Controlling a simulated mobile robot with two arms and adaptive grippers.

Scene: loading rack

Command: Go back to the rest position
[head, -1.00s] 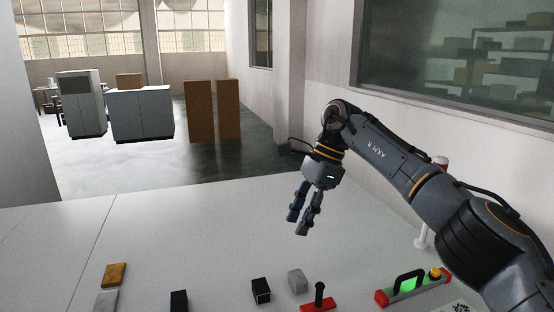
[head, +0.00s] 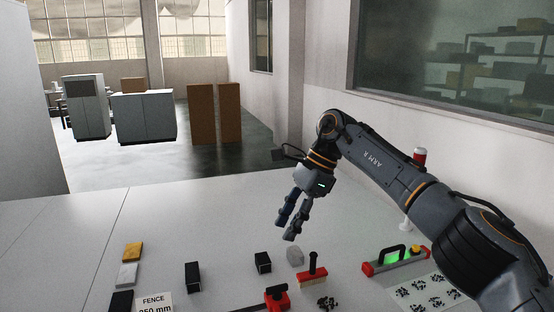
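My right arm comes in from the right, labelled ARM R. My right gripper (head: 286,230) hangs above the white table (head: 75,235), its fingers pointing down. A narrow gap shows between the two fingers, and nothing is between them. My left gripper is not in view.
On the table's near part are black blocks (head: 192,277), a grey lump (head: 295,256), a red-handled brush (head: 312,270), a red clamp-like tool (head: 277,297), a red-ended level (head: 395,260), yellow (head: 132,252) and grey pieces, and a FENCE sign (head: 156,302). A red-topped post (head: 420,157) stands behind my arm.

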